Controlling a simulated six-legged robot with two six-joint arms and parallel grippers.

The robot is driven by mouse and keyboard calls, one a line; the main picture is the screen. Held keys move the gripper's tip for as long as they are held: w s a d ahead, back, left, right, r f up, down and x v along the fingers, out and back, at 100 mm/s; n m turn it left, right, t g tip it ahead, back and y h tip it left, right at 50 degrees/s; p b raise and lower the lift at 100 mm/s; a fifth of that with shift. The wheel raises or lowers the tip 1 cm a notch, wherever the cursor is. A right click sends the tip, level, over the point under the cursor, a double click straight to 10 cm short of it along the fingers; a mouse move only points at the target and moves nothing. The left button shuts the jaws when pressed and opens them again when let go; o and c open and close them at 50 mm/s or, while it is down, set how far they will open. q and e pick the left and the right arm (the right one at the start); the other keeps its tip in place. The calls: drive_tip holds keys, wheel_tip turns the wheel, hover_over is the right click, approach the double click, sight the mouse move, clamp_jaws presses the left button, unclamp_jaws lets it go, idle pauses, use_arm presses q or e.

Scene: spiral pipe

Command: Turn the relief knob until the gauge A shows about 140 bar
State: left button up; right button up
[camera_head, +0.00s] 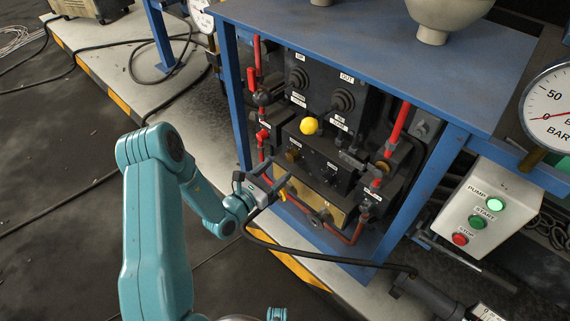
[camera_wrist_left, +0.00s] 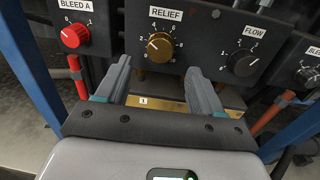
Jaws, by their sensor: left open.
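The brass relief knob (camera_wrist_left: 160,47) sits under its RELIEF label in the left wrist view, with a numbered scale around it. In the head view it is a small brass spot (camera_head: 293,155) on the dark panel. My left gripper (camera_wrist_left: 158,70) is open, its fingers apart below and to either side of the knob, with nothing between them. In the head view my left gripper (camera_head: 276,182) is in front of the lower panel. A gauge (camera_head: 550,108) at the right edge is cut off, its red needle near 0; its letter is not visible. My right gripper is not in view.
A red BLEED A knob (camera_wrist_left: 74,36) is left of the relief knob and a black FLOW knob (camera_wrist_left: 242,63) right of it. A yellow ball (camera_head: 309,126) sticks out above. Blue frame posts (camera_head: 236,95) flank the panel. A pump box (camera_head: 480,210) stands right.

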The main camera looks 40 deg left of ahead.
sight(289, 159)
use_arm(q)
drive_tip(key=w, duration=0.5)
drive_tip(key=shift+w+d+b, duration=0.15)
drive_tip(key=shift+d+b, duration=0.1)
drive_tip(key=shift+b, duration=0.1)
drive_tip(key=shift+c, duration=0.3)
drive_tip(key=c, duration=1)
